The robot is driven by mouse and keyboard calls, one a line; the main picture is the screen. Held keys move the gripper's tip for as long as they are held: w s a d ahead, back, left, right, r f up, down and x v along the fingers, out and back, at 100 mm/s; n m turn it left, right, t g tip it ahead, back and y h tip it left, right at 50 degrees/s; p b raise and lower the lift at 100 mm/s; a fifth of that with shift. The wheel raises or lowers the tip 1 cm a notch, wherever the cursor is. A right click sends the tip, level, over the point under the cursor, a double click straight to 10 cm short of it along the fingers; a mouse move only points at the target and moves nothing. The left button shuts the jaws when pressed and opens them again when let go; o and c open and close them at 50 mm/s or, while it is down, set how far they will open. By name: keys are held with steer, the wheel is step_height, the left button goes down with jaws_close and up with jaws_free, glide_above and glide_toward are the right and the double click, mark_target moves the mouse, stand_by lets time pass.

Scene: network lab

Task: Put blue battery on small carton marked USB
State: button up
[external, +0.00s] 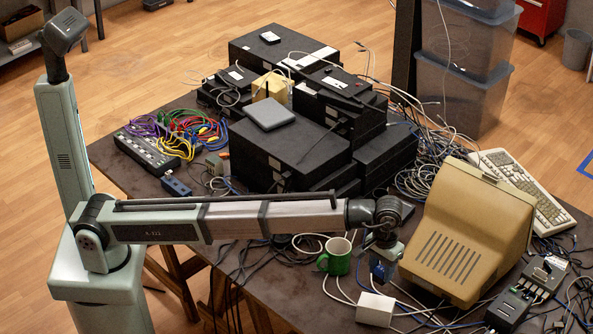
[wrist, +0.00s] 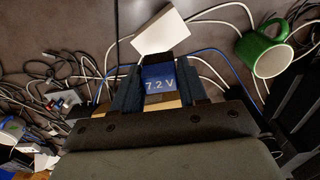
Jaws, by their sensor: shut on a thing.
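My gripper (external: 381,262) is shut on the blue battery (wrist: 158,78), which has "7.2 V" on it in the wrist view. The battery also shows as a small blue block in the external view (external: 377,271). A small white carton (external: 375,309) lies near the table's front edge, below and close to the battery in the picture. In the wrist view the carton (wrist: 160,32) appears just beyond the fingertips, its plain white face showing. No USB marking can be read. The battery seems to be held above the table; whether it touches the carton cannot be told.
A green mug (external: 336,257) stands left of my gripper. A beige monitor-like case (external: 460,235) stands close on the right. White and blue cables lie around the carton. Black equipment boxes (external: 290,150) stack behind my arm. A dark switch (external: 515,305) lies front right.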

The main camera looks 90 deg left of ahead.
mark_target(381, 268)
step_height(381, 268, down, 8)
steer(key=shift+f, duration=0.1)
stand_by(0.4)
steer(key=shift+f, duration=0.1)
steer(key=o, duration=1.1)
step_height(381, 268, up, 12)
steer(key=shift+r, duration=0.15)
